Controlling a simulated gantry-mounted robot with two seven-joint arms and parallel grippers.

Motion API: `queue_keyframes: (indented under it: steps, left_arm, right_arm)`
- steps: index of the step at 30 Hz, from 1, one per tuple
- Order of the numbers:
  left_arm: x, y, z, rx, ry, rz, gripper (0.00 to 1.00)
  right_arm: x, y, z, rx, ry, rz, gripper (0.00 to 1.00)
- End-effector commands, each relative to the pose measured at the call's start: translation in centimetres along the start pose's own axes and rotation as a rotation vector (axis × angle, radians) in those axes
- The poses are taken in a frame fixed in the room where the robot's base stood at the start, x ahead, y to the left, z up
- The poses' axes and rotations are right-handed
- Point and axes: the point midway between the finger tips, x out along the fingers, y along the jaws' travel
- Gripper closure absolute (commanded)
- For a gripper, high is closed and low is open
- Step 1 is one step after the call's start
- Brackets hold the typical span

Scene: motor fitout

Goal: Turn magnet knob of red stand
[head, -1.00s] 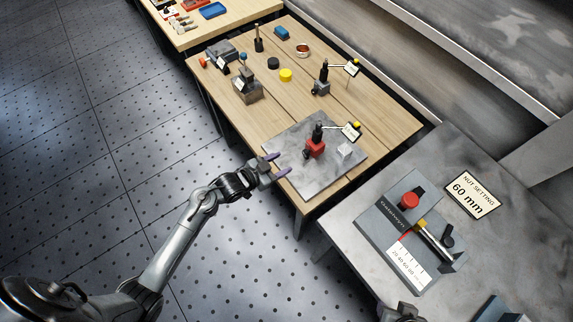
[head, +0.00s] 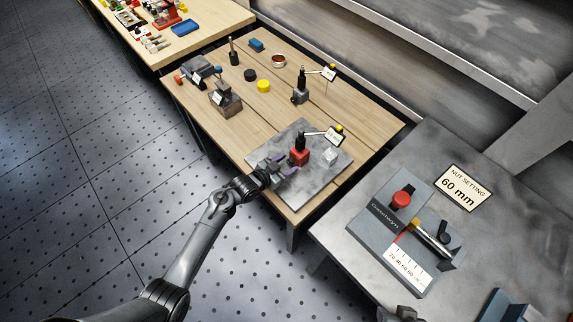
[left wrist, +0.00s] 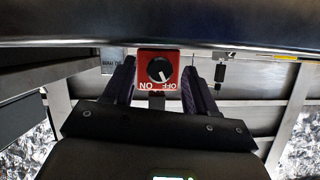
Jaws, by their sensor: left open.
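The red stand (head: 299,156) stands on a grey plate (head: 322,187) on the wooden table, with a black post and an arm carrying a small tag. In the left wrist view its red face (left wrist: 145,60) carries the round black magnet knob (left wrist: 159,69), with "ON" at lower left and "OFF" at lower right. The knob's white mark points down toward the right. My left gripper (head: 283,164) is open, its fingers just in front of the red stand. In the left wrist view the fingers lie either side of the knob, apparently apart from it.
A small light block (head: 330,157) sits on the plate right of the red stand. A second, grey stand (head: 300,93) is farther back. A grey bench (head: 330,232) with a nut-setting device (head: 385,215) is at right.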

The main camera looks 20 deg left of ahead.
Motion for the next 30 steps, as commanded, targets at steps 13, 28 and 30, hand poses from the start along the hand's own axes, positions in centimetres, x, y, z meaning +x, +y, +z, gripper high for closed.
queue_keyframes:
  steps: [13,28,30]
  left_arm:
    - [0.5,0.0,0.0,0.001,0.0,0.001,0.51]
    - [0.4,-0.1,-0.2,-0.059,-0.002,0.026,0.99]
    - [0.4,-0.2,-0.2,-0.114,-0.002,0.049,0.99]
  right_arm:
    - [0.1,-0.1,0.0,0.002,0.0,-0.002,0.57]
    - [-0.6,-0.1,-0.2,0.005,-0.001,-0.004,0.57]
    - [-1.0,-0.1,-0.4,0.005,-0.001,-0.004,0.57]
